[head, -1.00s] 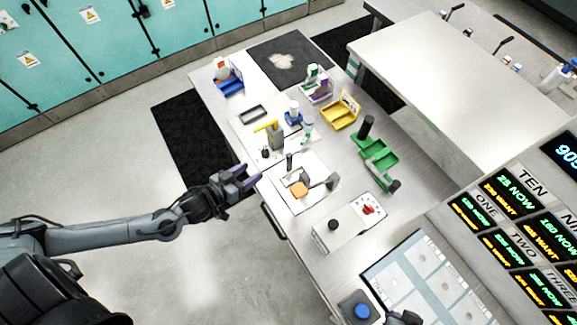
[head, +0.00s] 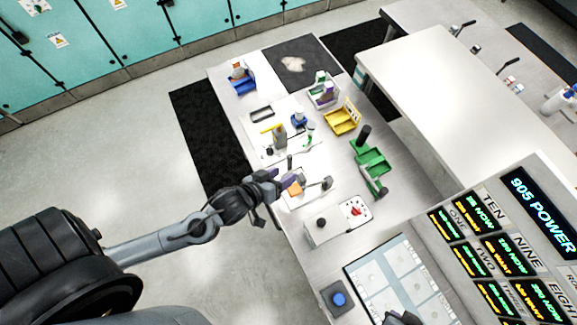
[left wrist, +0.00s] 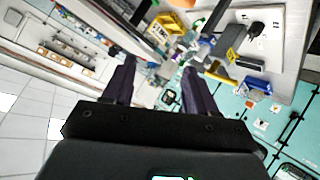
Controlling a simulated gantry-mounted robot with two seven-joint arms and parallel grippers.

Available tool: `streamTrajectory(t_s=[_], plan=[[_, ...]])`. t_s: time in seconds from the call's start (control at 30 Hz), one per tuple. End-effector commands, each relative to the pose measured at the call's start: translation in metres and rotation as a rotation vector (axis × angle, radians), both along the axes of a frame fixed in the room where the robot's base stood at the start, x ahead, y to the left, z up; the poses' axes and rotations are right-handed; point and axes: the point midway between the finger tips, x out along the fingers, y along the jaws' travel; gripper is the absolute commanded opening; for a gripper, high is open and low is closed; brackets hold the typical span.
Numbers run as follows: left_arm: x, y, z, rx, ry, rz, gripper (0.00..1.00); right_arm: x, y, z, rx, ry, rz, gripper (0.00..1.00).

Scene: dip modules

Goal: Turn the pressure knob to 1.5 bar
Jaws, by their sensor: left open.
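A pale box (head: 325,230) on the bench has a round black knob (head: 320,223) on top. A white panel with a red dial (head: 355,210) adjoins it on the right. I cannot tell which part is the pressure knob, and no bar scale is readable. My left gripper (head: 284,181) is open and empty, at the bench's left edge beside a white plate with an orange block (head: 295,188). It is up and left of the box. In the left wrist view its two dark purple fingers (left wrist: 160,88) stand wide apart. My right gripper is not recognisable.
Behind the plate stand a yellow-handled device (head: 279,132), a yellow bin (head: 342,121) and a green tray (head: 370,160). A blue button (head: 338,298) and a tray of pale squares (head: 385,255) lie nearer. A display console (head: 500,235) stands at right.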

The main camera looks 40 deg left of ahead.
Motion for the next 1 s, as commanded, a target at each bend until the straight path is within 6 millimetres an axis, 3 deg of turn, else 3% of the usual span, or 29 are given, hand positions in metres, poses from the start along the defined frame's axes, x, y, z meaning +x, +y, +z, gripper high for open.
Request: streamTrajectory(t_s=[0.13, 0.63, 0.8, 0.87, 1.0], plan=[[-0.003, -0.003, 0.012, -0.001, 0.029, 0.007, 0.57, 0.0, 0.001, 0.009, 0.003, 0.0, -0.002, 0.0], [-0.006, -0.005, 0.014, 0.002, 0.047, 0.01, 0.57, 0.0, 0.001, 0.011, 0.005, 0.0, -0.004, 0.0], [0.001, -0.005, 0.02, 0.013, -0.017, -0.007, 0.57, 0.0, 0.001, 0.011, 0.004, 0.0, -0.002, 0.0], [0.004, 0.001, 0.01, 0.032, -0.05, -0.008, 0.57, 0.0, 0.001, 0.011, 0.002, 0.0, -0.001, 0.0], [0.009, 0.036, -0.046, 0.138, -0.119, -0.006, 0.57, 0.0, 0.0, 0.005, -0.001, -0.001, 0.002, 0.0]])
